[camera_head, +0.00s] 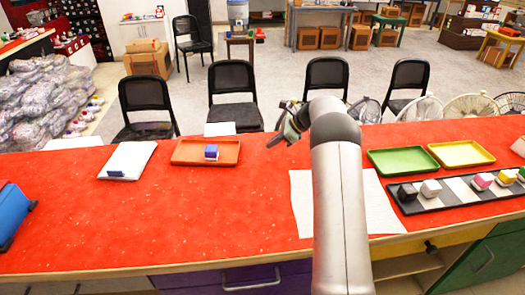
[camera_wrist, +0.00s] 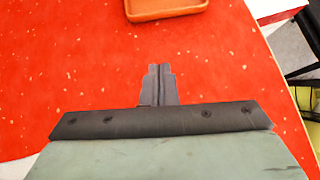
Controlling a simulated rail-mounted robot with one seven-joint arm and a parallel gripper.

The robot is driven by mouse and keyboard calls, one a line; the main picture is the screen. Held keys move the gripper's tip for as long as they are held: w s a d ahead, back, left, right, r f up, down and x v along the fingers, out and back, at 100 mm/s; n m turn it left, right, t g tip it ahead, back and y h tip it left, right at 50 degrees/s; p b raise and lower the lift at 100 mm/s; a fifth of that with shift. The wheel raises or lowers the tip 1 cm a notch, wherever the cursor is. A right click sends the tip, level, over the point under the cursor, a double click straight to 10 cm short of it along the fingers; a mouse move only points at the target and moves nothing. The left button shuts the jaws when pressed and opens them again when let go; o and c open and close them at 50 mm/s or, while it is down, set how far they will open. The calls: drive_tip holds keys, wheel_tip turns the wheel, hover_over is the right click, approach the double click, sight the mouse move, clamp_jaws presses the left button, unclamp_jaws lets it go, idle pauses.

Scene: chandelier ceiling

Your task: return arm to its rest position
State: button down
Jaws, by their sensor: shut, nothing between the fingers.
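My gripper (camera_head: 274,141) is at the end of my raised arm, above the red counter (camera_head: 150,230), right of the orange tray. In the wrist view my gripper (camera_wrist: 158,70) has its two fingers together with nothing between them. The red counter (camera_wrist: 60,90) lies below the fingers. The orange tray (camera_head: 188,161) holds a blue and white block (camera_head: 211,152). The near edge of the orange tray (camera_wrist: 165,14) shows at the top of the wrist view, apart from the fingers.
A green tray (camera_head: 402,161) and a yellow tray (camera_head: 461,153) lie right of my arm. A dark strip (camera_head: 455,188) there holds several small blocks. A white sheet (camera_head: 300,195) lies beneath my arm. Black chairs (camera_head: 233,95) stand behind the counter. The counter's left front is mostly clear.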

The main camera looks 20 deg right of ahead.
drive_tip(key=s+a+r+n+g+h, duration=0.1)
drive_tip(key=s+a+r+n, duration=0.25)
drive_tip(key=s, duration=0.35)
drive_tip(key=s+a+r+n+g+h, duration=0.1)
drive_tip(key=s+a+r+n+h, duration=0.2)
drive_tip(key=s, duration=0.4)
drive_tip(key=s+a+r+n+g, duration=0.1)
drive_tip(key=s+a+r+n, duration=0.25)
drive_tip(key=s, duration=0.35)
drive_tip(key=s+f+n+h, duration=0.1)
drive_tip(key=s+n, duration=0.5)
drive_tip(key=s, duration=0.6)
drive_tip(key=s+f+n+h, duration=0.2)
drive_tip(key=s+n, duration=0.4)
drive_tip(key=s, duration=0.7)
drive_tip(key=shift+a+f+n+h, duration=0.3)
drive_tip(key=shift+a+h, duration=0.1)
drive_tip(key=shift+h, duration=0.2)
drive_tip(key=shift+s, duration=0.1)
